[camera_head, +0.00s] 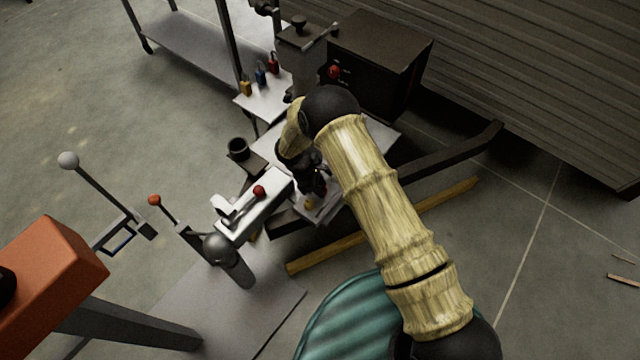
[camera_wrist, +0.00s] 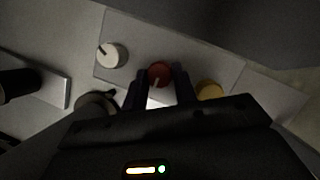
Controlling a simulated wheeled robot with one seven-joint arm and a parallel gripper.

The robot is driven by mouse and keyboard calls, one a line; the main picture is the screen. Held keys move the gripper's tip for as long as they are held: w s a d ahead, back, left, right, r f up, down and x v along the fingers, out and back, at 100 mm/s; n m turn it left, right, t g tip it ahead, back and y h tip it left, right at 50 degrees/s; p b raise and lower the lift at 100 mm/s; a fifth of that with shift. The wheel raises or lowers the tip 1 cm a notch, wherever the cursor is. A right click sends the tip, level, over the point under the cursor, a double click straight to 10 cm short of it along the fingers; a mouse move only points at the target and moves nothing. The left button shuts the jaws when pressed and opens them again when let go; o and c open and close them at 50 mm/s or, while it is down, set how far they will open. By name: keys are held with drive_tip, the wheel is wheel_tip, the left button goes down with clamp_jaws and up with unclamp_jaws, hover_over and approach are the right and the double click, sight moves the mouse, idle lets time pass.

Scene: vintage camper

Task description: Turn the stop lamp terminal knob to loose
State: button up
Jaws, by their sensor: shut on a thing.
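In the wrist view, a row of three round knobs sits on a light grey panel (camera_wrist: 205,60): a white knob (camera_wrist: 112,55), a red knob (camera_wrist: 160,72) and a yellow knob (camera_wrist: 209,91). White and red each carry a dark pointer line. No label can be read, so I cannot tell which knob is named for the stop lamp. My gripper (camera_wrist: 161,84) is shut on the red knob, one dark finger on each side. In the head view, my gripper (camera_head: 317,186) is low over the small panel, largely hiding it; the yellow knob (camera_head: 309,203) shows beside it.
A white block with a red ball (camera_head: 259,191) stands left of my gripper. A dark cup (camera_head: 238,148) is behind it. A dark box (camera_head: 375,65) and a plate with small coloured padlocks (camera_head: 261,77) are farther back. A dark beam (camera_head: 440,155) runs right.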

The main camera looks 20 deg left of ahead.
drive_tip(key=shift+d+n, duration=0.15)
drive_tip(key=shift+n, duration=0.15)
drive_tip(key=o, duration=1)
drive_tip(key=p+v, duration=0.2)
drive_tip(key=v, duration=1.5)
drive_tip(key=shift+s+r+p, duration=0.15)
drive_tip(key=shift+p, duration=0.15)
